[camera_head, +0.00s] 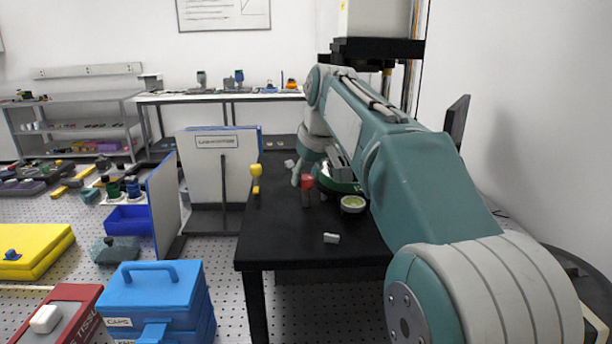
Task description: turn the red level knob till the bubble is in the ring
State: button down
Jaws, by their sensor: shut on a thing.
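The red level knob (307,183) stands upright near the middle of the black table, with a bright red top and a duller lower part. A round level (352,204) with a pale rim and a yellow-green face sits to its right. The bubble and ring are too small to make out. My gripper (301,173) reaches down from the wrist right at the knob and is shut on it. The contact between fingers and knob is partly hidden.
A yellow-topped post (256,178) stands at the table's left edge. A small pale block (331,238) lies near the front of the black table (280,240). A signed panel (217,165) stands left of it. Blue cases (152,290) are on the floor at front left.

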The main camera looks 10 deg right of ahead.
jog(key=shift+s+f, duration=0.1)
jog(key=shift+f, duration=0.1)
dwell(0.3)
jog(key=shift+c, duration=1.6)
grip_release()
jog(key=shift+r, duration=0.1)
jog(key=shift+r, duration=0.3)
jog(key=v, duration=1.1)
jog(key=shift+r, duration=0.15)
